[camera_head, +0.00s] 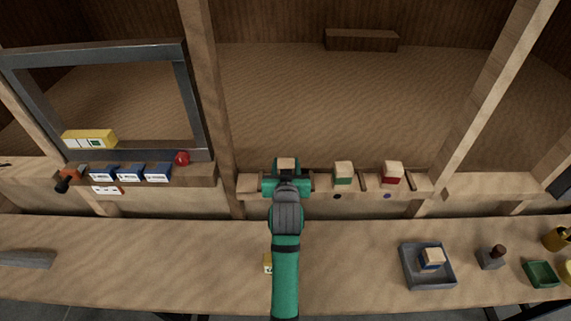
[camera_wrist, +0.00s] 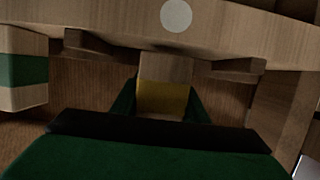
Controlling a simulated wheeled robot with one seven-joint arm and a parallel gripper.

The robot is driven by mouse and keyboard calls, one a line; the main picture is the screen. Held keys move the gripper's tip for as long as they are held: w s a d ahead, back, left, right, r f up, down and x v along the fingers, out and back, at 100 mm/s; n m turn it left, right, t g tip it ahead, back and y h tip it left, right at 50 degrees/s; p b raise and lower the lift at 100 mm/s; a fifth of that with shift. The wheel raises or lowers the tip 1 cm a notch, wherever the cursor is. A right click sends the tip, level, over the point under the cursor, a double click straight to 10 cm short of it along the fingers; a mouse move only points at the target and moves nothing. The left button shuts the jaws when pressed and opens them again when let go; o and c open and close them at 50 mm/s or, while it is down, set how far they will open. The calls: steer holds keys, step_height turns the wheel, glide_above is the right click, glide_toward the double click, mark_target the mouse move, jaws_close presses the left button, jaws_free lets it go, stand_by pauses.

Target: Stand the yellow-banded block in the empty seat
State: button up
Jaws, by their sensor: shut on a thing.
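The yellow-banded block (camera_wrist: 165,97) is between the fingers of my gripper (camera_head: 287,182), which is shut on it. In the head view only its pale wooden top (camera_head: 286,163) shows; my gripper hides the band. It is at the left part of the wooden ledge (camera_head: 318,184). In the wrist view it lies between two short wooden dividers (camera_wrist: 88,42), in line with the gap. I cannot tell whether its base touches the ledge. The green-banded block (camera_head: 343,173) and red-banded block (camera_head: 391,173) stand upright in seats to the right.
A grey tray (camera_head: 408,275) on the bench holds a blue-banded block (camera_head: 432,259). A stamp-like tool (camera_head: 491,257) and a green bin (camera_head: 541,274) are right of it. A left shelf holds blue boxes (camera_head: 129,172) and a red ball (camera_head: 182,158).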

steer(key=shift+f, duration=0.7)
